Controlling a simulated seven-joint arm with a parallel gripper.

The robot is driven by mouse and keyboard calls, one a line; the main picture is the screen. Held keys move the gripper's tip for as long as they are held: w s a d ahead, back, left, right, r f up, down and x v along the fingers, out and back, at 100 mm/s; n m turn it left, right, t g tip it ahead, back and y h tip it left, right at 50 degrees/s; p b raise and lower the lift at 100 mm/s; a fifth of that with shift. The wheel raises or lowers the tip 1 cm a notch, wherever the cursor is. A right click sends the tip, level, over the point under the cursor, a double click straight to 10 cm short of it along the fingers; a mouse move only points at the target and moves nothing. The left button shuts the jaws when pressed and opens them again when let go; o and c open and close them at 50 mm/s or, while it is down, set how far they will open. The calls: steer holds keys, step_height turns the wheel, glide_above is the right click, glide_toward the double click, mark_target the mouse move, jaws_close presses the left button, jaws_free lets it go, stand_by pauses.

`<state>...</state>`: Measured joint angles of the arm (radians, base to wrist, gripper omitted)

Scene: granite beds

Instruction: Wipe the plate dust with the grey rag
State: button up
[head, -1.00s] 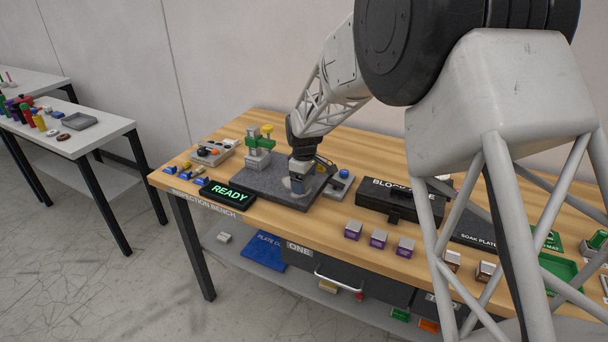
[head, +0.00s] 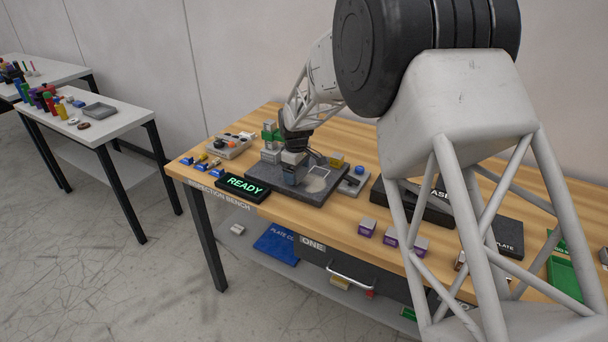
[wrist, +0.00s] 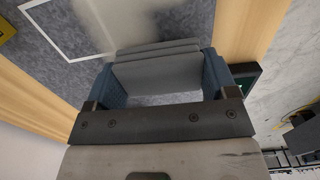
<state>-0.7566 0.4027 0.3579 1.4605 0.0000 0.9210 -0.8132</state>
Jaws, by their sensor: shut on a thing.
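My gripper (head: 292,178) is low over the dark granite plate (head: 306,202) on the wooden bench. In the wrist view my gripper (wrist: 162,80) is shut on the folded grey rag (wrist: 158,72), which sits between its blue finger pads. Whether the rag touches the plate is hard to tell. A pale, blurred dust patch (wrist: 130,18) shows on the speckled plate (wrist: 190,25), just beyond the rag. A white square outline (wrist: 52,32) lies beside the dust; in the head view the outline (head: 318,179) is right of my gripper.
A green-topped stand (head: 270,136) is at the plate's back left. A lit READY sign (head: 243,187) stands at its front left. A box with a blue button (head: 357,174) is at its right. Purple-sided blocks (head: 367,227) stand farther right on the bench.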

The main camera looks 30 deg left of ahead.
steer(key=shift+a, duration=0.9)
steer(key=shift+f, duration=0.75)
steer(key=o, duration=0.9)
steer(key=shift+c, duration=0.9)
steer(key=shift+r, duration=0.55)
steer(key=c, duration=0.8)
steer(key=shift+o, duration=0.2)
steer(key=shift+d, duration=0.15)
